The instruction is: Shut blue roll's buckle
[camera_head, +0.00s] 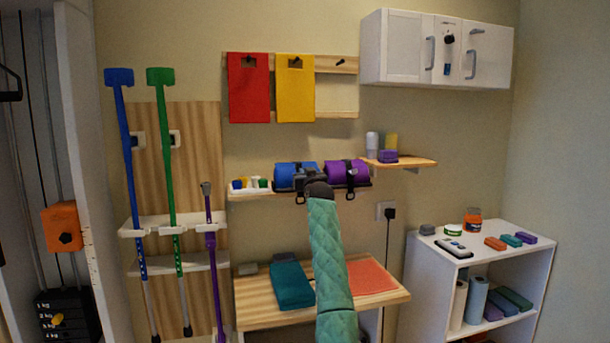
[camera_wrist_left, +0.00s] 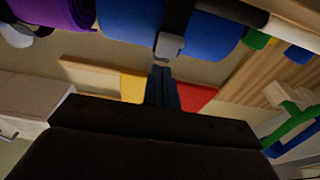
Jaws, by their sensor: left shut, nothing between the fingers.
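The blue roll (camera_head: 284,171) lies on the wooden wall shelf, left of the purple roll (camera_head: 340,172). In the left wrist view, which is upside down, the blue roll (camera_wrist_left: 215,38) fills the top, with a dark strap across it. A grey buckle piece (camera_wrist_left: 170,45) shows on the strap. My left gripper (camera_head: 307,174) is in front of the blue roll's right part and hides some of it. Its fingers (camera_wrist_left: 161,76) are shut, empty, with their tips very close to the buckle piece; contact cannot be told. Whether the buckle is fastened is unclear. My right gripper is not in view.
Small coloured items (camera_head: 250,184) stand on the shelf left of the blue roll. Red (camera_head: 249,88) and yellow (camera_head: 295,88) sheets hang above. A small side shelf (camera_head: 403,161) is to the right. A wooden table (camera_head: 260,314) with a teal folded cloth (camera_head: 291,285) is below.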

